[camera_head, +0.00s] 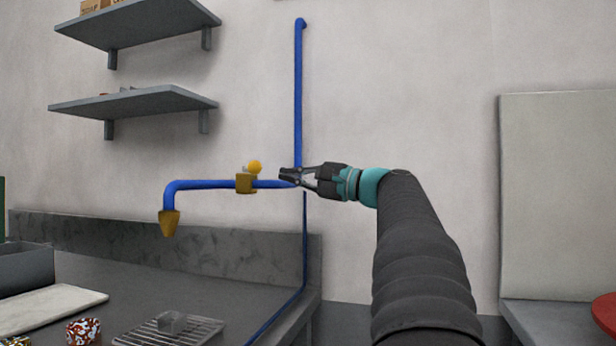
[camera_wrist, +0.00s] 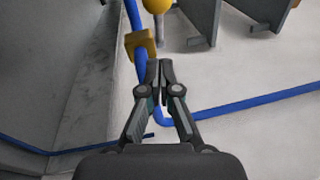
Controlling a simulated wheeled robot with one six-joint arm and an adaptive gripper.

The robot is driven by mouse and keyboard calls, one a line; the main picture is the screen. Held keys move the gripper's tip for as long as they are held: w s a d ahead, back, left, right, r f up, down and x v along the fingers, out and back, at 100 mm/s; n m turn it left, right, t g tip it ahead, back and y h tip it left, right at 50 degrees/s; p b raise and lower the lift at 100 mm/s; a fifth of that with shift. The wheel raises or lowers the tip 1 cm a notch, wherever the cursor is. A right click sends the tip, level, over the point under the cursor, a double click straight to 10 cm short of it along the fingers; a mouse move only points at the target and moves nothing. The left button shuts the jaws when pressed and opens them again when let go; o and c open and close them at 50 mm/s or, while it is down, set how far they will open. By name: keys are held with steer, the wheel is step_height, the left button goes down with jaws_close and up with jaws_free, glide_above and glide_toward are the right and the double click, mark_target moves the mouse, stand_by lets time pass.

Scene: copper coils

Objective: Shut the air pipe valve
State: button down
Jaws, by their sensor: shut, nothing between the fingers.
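The blue air pipe (camera_head: 208,184) runs down the wall, turns left and ends in a brass nozzle (camera_head: 169,223) pointing down. A brass valve body (camera_head: 246,183) sits on its horizontal run, with a round yellow knob (camera_head: 255,167) above it. My gripper (camera_head: 284,177) is shut and empty, just right of the valve and in front of the pipe's bend. In the wrist view my gripper (camera_wrist: 159,64) has its fingertips together, close below the valve body (camera_wrist: 141,42). The yellow knob (camera_wrist: 157,5) is cut off at the top edge there. I see no contact with the valve.
Two grey shelves (camera_head: 135,102) hang on the wall at upper left. A dark counter (camera_head: 90,265) with a low backsplash lies below the pipe, holding a wire rack (camera_head: 170,331) and a patterned cup (camera_head: 83,332). A pale panel (camera_head: 556,190) stands at right. The wall around the valve is clear.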

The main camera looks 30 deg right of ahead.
mark_target(251, 168)
steer(key=shift+w+a+r, duration=0.15)
steer(key=shift+w+a, duration=0.15)
steer(key=shift+a, duration=0.4)
steer(key=shift+w+a+r, duration=0.1)
steer(key=shift+w+a, duration=0.2)
steer(key=shift+a, duration=0.45)
steer(key=shift+w+a+r, duration=0.15)
steer(key=shift+w+a, duration=0.15)
steer(key=shift+a, duration=0.4)
